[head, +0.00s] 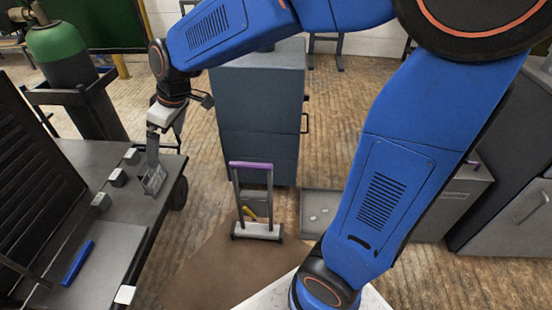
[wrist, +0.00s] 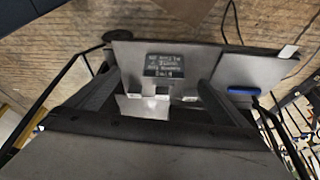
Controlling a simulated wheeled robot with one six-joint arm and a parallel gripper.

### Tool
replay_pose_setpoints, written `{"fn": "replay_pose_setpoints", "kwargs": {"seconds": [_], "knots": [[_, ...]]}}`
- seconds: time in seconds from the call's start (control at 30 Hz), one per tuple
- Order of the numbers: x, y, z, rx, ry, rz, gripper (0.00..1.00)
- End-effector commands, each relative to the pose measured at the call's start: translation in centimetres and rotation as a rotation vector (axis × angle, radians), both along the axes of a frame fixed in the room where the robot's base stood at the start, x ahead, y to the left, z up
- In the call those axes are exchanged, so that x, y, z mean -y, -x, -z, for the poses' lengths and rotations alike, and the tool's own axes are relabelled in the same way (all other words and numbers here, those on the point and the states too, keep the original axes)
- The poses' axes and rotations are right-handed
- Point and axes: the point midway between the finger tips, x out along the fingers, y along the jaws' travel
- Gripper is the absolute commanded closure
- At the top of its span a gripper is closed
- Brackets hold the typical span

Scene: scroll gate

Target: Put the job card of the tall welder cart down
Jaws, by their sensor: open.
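A small grey card-like plate (head: 153,179) stands tilted at the right edge of the dark cart or bench top (head: 125,225). I take it for the job card. In the wrist view a dark label with pale lettering (wrist: 163,65) shows upside down on a grey surface beyond my fingers. My gripper (head: 153,152) is open just above the plate in the head view. In the wrist view its two fingers (wrist: 160,92) stand apart, with pale patches between them. Whether the fingers touch the plate cannot be told.
Small grey blocks (head: 117,177) line the top, and a blue bar (head: 77,263) lies near its front. A green-topped gas cylinder (head: 58,50) stands behind. A purple-handled frame (head: 251,165), a grey cabinet (head: 258,110) and a shallow tray (head: 318,198) are to the right.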

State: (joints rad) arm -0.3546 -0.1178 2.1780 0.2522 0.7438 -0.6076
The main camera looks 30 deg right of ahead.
Motion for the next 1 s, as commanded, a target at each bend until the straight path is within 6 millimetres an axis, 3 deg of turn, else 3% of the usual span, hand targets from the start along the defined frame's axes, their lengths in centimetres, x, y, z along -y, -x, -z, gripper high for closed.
{"fn": "replay_pose_setpoints", "kwargs": {"seconds": [0.2, 0.5, 0.8, 1.0], "knots": [[6.9, 5.3, -2.3, 0.002, -0.002, 0.178, 0.00], [14.4, 13.3, -3.2, 0.005, -0.002, 0.433, 0.00], [19.9, 21.3, -2.1, 0.018, -0.004, 0.686, 0.00], [21.5, 24.2, -1.2, 0.023, -0.004, 0.783, 0.00]]}}
